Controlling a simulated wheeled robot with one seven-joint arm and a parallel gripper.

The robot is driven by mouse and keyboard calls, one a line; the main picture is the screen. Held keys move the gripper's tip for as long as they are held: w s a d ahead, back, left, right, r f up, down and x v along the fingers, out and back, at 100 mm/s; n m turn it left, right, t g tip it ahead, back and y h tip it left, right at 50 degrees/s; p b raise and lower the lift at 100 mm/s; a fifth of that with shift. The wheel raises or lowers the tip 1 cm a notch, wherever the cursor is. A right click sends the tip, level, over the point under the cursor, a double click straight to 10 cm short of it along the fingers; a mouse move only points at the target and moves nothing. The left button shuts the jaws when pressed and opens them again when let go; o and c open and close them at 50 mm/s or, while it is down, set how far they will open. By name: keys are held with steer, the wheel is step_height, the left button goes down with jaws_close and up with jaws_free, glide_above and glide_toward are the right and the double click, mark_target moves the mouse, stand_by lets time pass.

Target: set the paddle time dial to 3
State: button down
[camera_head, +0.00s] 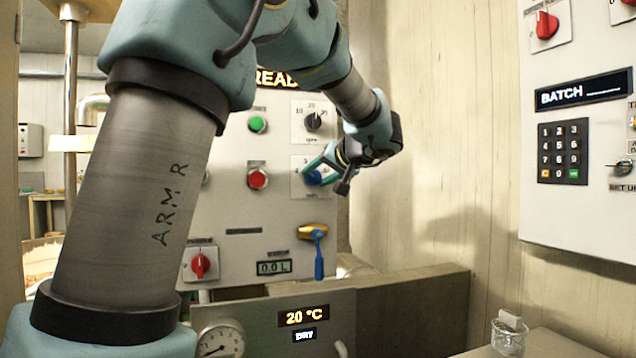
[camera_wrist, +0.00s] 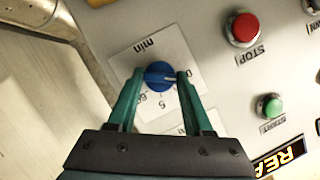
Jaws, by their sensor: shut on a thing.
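The paddle time dial is the blue knob (camera_wrist: 157,76) on a white plate (camera_wrist: 122,62) marked "min", with small numbers around the knob. In the wrist view its pale pointer line lies roughly crosswise, toward the right finger. I cannot read for sure which number it points at. My gripper (camera_wrist: 158,78) has one green finger on each side of the knob and is shut on it. In the head view my gripper (camera_head: 320,172) reaches the same blue knob (camera_head: 313,179) from the right, partly covering it and its plate.
Close by are a red stop button (camera_head: 257,180), a green start button (camera_head: 257,124) and a black dial (camera_head: 313,121) above. A blue-handled tap (camera_head: 319,258) hangs below. A panel with a keypad (camera_head: 564,152) is at the right. My arm hides the panel's left part.

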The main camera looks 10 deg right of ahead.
steer(key=m+b, duration=0.1)
steer(key=m+y+b, duration=0.1)
steer(key=shift+d+f+y+b, duration=0.1)
steer(key=shift+f+y+b, duration=0.2)
steer(key=shift+b, duration=0.1)
steer(key=shift+r+m+t+y+b, duration=0.1)
steer(key=shift+m+t+y+b, duration=0.45)
steer(key=shift+m+b, duration=0.75)
steer(key=shift+m, duration=0.3)
steer(key=shift+c, duration=1.6)
jaws_free()
steer(key=b+v, duration=0.1)
steer(key=v, duration=1)
steer(key=shift+w+d, duration=0.1)
steer(key=shift+w, duration=0.05)
